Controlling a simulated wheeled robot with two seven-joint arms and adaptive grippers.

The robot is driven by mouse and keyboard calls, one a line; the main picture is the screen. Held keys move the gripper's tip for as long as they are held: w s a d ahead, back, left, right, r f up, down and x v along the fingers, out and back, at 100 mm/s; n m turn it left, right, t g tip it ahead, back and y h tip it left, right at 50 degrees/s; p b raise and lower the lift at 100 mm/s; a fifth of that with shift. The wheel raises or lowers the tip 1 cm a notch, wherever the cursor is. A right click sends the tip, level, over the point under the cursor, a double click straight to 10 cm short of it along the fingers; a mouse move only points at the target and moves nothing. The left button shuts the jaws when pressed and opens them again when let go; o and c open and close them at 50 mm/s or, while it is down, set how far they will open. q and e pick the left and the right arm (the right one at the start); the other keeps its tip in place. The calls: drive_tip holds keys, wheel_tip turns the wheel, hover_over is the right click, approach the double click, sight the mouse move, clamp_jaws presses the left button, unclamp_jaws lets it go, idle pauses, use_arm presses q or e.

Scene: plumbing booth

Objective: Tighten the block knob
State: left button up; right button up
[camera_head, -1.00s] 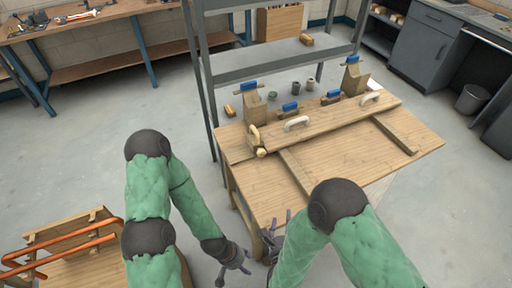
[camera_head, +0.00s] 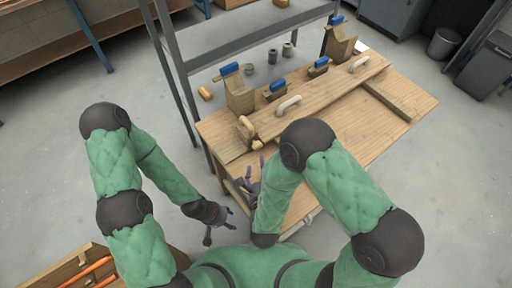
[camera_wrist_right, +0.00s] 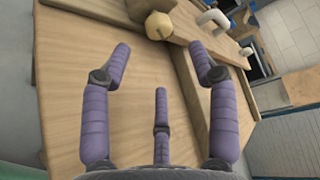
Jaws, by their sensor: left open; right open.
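A pale wooden knob (camera_head: 257,145) sits on the near left end of a wooden block (camera_head: 245,128) on the workbench. In the right wrist view the faceted knob (camera_wrist_right: 159,25) is at the top, ahead of the fingers. My right gripper (camera_head: 254,176) is open and empty by the bench's near left edge, short of the knob and apart from it. In its wrist view the purple fingers (camera_wrist_right: 160,70) are spread over bare board. My left gripper (camera_head: 222,222) is open and empty, low beside the bench, over the floor.
The wooden bench (camera_head: 355,125) carries a long plank with white handles (camera_head: 288,105) and wooden blocks with blue tops (camera_head: 237,88). A metal shelf frame (camera_head: 250,45) stands behind. A wooden stand with orange pipes (camera_head: 92,272) is at lower left. The floor at left is clear.

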sight(258, 148)
drive_tip(key=b+x, duration=0.2)
drive_tip(key=x, duration=0.7)
drive_tip(key=shift+f, duration=0.1)
drive_tip(key=c, duration=1.1)
